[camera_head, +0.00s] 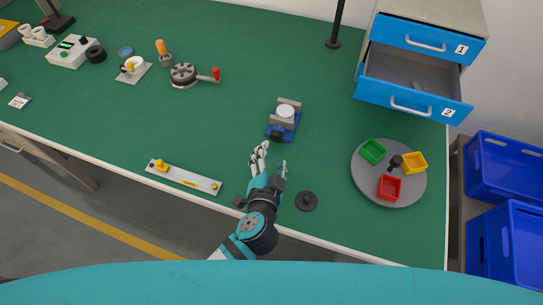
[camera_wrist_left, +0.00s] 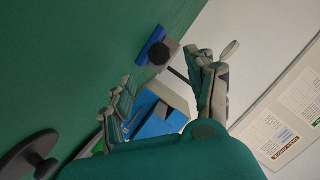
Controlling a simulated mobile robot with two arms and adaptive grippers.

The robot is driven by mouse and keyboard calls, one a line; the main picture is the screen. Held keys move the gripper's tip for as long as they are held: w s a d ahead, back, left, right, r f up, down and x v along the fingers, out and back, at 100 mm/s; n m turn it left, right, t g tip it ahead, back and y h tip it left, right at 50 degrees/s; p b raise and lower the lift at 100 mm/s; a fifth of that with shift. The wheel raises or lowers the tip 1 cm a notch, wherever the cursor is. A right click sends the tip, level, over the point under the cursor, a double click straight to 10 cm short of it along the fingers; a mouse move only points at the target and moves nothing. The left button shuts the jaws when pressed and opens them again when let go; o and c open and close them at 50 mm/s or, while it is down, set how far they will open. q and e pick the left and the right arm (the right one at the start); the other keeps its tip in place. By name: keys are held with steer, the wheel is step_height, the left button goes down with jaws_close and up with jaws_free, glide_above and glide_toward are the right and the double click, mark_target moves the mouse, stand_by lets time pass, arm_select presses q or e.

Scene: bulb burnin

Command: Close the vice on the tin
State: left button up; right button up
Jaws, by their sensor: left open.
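The vice (camera_head: 272,131) has a blue base, grey jaws and a dark knob at its near end, and it stands on the green table. The pale round tin (camera_head: 286,112) sits between its grey jaws. I cannot tell whether both jaws touch it. My left gripper (camera_head: 272,159) is open and empty, just on the near side of the vice, apart from its knob. In the left wrist view, my spread fingers (camera_wrist_left: 165,82) point towards a blue part with a dark round knob (camera_wrist_left: 164,53), which looks like the vice. My right gripper is not in view.
A black knobbed disc (camera_head: 306,202) lies right of my left arm. A grey turntable (camera_head: 408,191) with coloured trays is further right. A blue-drawer cabinet (camera_head: 424,37) with drawer 2 open stands behind it. A grey strip (camera_head: 184,178) lies left near the table's front edge.

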mark_target(275, 139)
arm_select(q)
steer(key=s+b, duration=0.1)
steer(key=s, duration=0.2)
steer(key=shift+a+n, duration=0.1)
steer(key=shift+n, duration=0.2)
steer(key=shift+c, duration=0.7)
steer(key=shift+n+g+h, duration=0.3)
steer(key=shift+n+h, duration=0.1)
steer(key=shift+n, duration=0.2)
steer(key=v, duration=0.2)
steer(key=b+v, duration=0.1)
steer(key=v, duration=0.1)
steer(key=r+v, duration=0.1)
steer(key=v, duration=0.1)
steer(key=shift+w+a, duration=0.15)
steer(key=shift+a, duration=0.25)
steer(key=shift+a+r, duration=0.15)
steer(key=shift+r, duration=0.05)
steer(key=shift+w, duration=0.25)
steer(key=p+x, duration=0.1)
steer(key=x, duration=1.5)
steer(key=shift+w+f, duration=0.25)
